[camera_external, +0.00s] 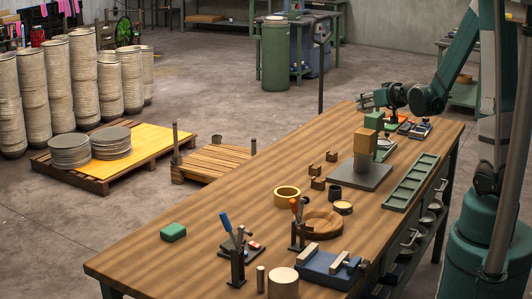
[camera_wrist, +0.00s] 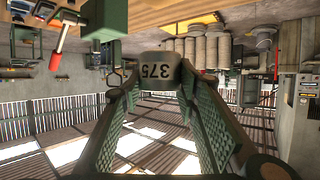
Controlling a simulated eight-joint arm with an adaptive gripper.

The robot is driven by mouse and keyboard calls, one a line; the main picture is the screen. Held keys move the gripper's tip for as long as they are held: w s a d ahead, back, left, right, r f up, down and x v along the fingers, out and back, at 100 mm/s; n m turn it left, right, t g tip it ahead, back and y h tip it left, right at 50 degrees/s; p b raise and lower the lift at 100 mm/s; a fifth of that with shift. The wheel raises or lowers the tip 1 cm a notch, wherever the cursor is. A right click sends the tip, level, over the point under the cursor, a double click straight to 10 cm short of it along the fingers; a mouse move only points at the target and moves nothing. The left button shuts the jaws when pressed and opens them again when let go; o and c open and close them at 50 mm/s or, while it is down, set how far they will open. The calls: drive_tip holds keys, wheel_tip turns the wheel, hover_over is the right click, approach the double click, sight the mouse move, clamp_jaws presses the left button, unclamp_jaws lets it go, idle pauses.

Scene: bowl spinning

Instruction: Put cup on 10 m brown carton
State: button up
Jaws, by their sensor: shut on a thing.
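In the external view, my gripper (camera_external: 372,99) is above the far end of the workbench, pointing left. In the wrist view, my gripper (camera_wrist: 160,92) is shut on a grey rounded piece marked 375 (camera_wrist: 158,70), and the number appears upside down. I cannot tell whether this is the cup. A small dark cup-like piece (camera_external: 335,192) stands on the bench. No "10 m" marking is readable.
The wooden workbench (camera_external: 220,240) holds a yellow ring (camera_external: 287,195), a round wooden piece (camera_external: 322,224), a blue vise (camera_external: 330,268), upright tools (camera_external: 238,250) and a long green tray (camera_external: 412,180). The bench's left front is mostly clear around a green block (camera_external: 173,232).

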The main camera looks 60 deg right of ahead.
sight(370, 110)
drive_tip(key=shift+f, duration=1.75)
drive_tip(key=shift+f+b, duration=0.35)
drive_tip(key=shift+f, duration=1.7)
drive_tip(key=shift+f, duration=0.2)
drive_tip(key=o, duration=0.8)
drive_tip(key=shift+o, duration=0.2)
drive_tip(key=shift+r, duration=0.25)
drive_tip(key=v, duration=1.2)
